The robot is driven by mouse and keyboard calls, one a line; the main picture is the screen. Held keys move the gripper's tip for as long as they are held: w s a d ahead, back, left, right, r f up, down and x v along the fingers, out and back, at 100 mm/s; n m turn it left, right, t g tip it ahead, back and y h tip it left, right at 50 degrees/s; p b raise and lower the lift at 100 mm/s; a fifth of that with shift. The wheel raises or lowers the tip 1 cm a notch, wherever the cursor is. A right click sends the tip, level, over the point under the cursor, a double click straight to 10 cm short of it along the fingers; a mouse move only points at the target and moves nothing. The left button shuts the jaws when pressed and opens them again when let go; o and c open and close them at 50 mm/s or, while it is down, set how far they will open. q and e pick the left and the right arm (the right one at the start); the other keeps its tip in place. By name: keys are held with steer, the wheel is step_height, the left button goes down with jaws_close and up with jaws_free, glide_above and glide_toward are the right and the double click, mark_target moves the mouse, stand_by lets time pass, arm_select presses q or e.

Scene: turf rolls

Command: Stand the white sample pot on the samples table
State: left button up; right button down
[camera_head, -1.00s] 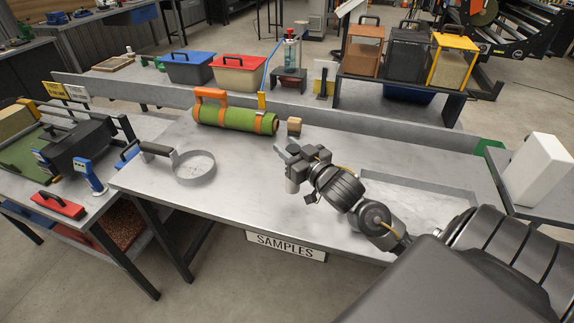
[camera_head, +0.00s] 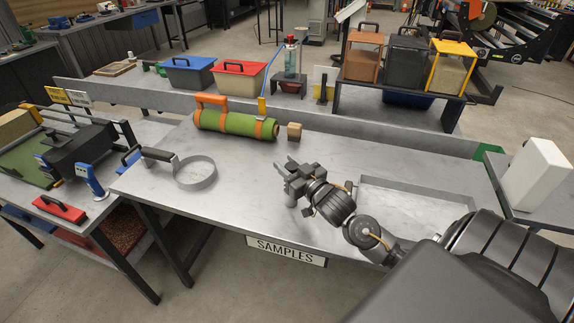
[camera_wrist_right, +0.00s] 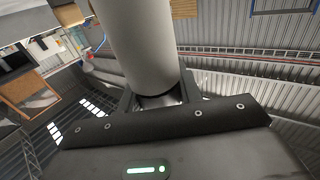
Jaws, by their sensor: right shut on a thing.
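My right gripper (camera_head: 284,170) is over the middle of the grey samples table (camera_head: 240,185). The right wrist view shows its fingers (camera_wrist_right: 157,100) shut on a white cylinder, the white sample pot (camera_wrist_right: 140,45). The pot's lower end is between the fingers and its other end runs out of the top of that picture. In the head view the pot cannot be made out clearly at the gripper, and its height above the tabletop cannot be told. My left gripper does not show.
A green turf roll (camera_head: 235,122) with orange straps and a small wooden block (camera_head: 294,131) lie behind the gripper. A "SAMPLES" sign (camera_head: 286,251) hangs at the front edge.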

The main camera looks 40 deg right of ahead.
steer(key=c, duration=0.9)
jaws_free()
steer(key=shift+c, duration=0.2)
steer(key=shift+s, duration=0.1)
steer(key=s+b, duration=0.2)
steer(key=s, duration=1)
steer(key=shift+w+a, duration=0.1)
steer(key=shift+w, duration=0.05)
